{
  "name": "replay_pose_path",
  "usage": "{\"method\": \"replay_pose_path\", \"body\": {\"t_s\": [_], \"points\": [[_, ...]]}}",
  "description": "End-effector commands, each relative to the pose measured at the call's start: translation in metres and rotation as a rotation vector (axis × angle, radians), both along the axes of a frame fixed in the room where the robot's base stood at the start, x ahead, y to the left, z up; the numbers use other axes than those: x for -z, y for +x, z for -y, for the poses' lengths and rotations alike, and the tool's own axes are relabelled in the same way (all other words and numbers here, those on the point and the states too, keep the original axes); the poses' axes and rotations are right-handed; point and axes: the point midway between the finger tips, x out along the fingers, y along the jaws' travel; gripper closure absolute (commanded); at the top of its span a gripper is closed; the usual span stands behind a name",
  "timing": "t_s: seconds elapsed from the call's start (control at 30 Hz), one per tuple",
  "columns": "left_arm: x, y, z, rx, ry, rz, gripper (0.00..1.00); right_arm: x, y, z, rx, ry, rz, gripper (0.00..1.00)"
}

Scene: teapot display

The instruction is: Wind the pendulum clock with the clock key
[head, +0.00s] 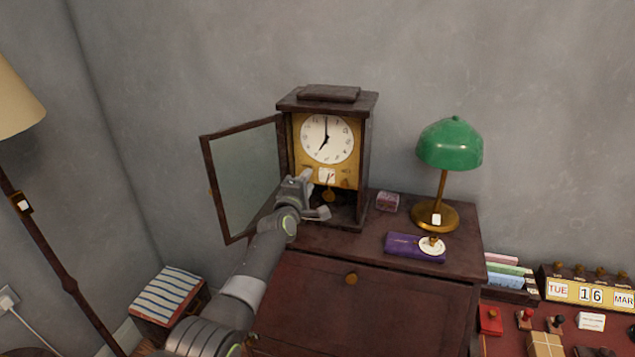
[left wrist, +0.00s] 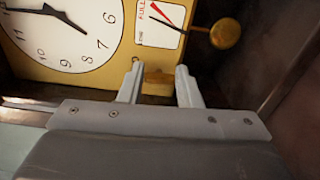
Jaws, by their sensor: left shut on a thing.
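The pendulum clock (head: 327,139) stands on the dark wooden cabinet with its glass door (head: 247,172) swung open to the left. Its white dial also fills the upper left of the left wrist view (left wrist: 62,35). Below the dial is a small white gauge (left wrist: 160,20) marked FULL, with a red and a dark pointer. The brass pendulum bob (left wrist: 226,33) hangs beside it. My left gripper (head: 303,182) is at the lower front of the clock, shut on a small brass piece, seemingly the clock key (left wrist: 158,78), close to the gold face plate. Whether the key is seated is hidden.
A green lamp (head: 450,145), a small pink box (head: 387,201) and a purple case (head: 414,247) with a round white tag stand right of the clock. A striped stool (head: 168,293) is at lower left. A red desk with a calendar (head: 590,294) is at right.

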Motion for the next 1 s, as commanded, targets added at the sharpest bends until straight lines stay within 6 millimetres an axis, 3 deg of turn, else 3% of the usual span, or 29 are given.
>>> {"method": "replay_pose_path", "body": {"t_s": [0.5, 1.0], "points": [[-0.003, 0.0, -0.002, -0.004, 0.338, 0.113, 0.92, 0.0, 0.001, 0.0, 0.0, 0.0, 0.002, 0.64], [-0.009, 0.0, -0.001, -0.006, 0.404, 0.146, 0.92, -0.001, 0.002, 0.001, -0.001, -0.001, 0.003, 0.64]]}}
